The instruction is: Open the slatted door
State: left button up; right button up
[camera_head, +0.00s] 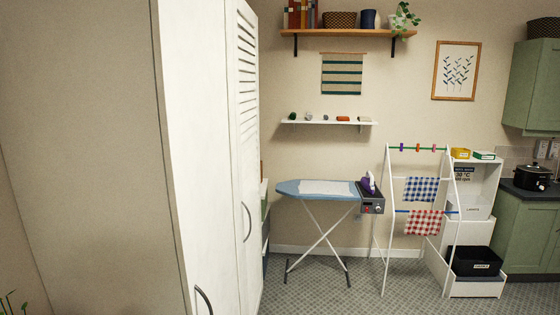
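The slatted door (248,150) is a tall white panel on the left, seen at a steep angle. Its horizontal slats (248,60) fill the upper part, and a dark curved handle (247,222) sits lower down. It looks shut, lying roughly in line with a plain white front panel (195,140) nearer to me. That panel has its own dark handle (203,300) at the bottom edge of the view. The lower end of the slatted door is hard to make out. Neither of my grippers is in view.
An ironing board (285,188) with an iron (369,183) stands beyond the door. A drying rack (388,230) with checked cloths is to its right. A wall shelf (345,33) hangs above. Tiled floor (310,300) is clear in front of the board.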

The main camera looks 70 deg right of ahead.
aim_at(245, 22)
jog(key=z, duration=2.1)
jog(key=i+l+u, duration=0.15)
jog(key=u, duration=0.3)
jog(key=i+l+u, duration=0.15)
jog(key=u, duration=0.25)
jog(key=l+u, duration=0.25)
jog(key=u, duration=0.2)
jog(key=i+l, duration=0.05)
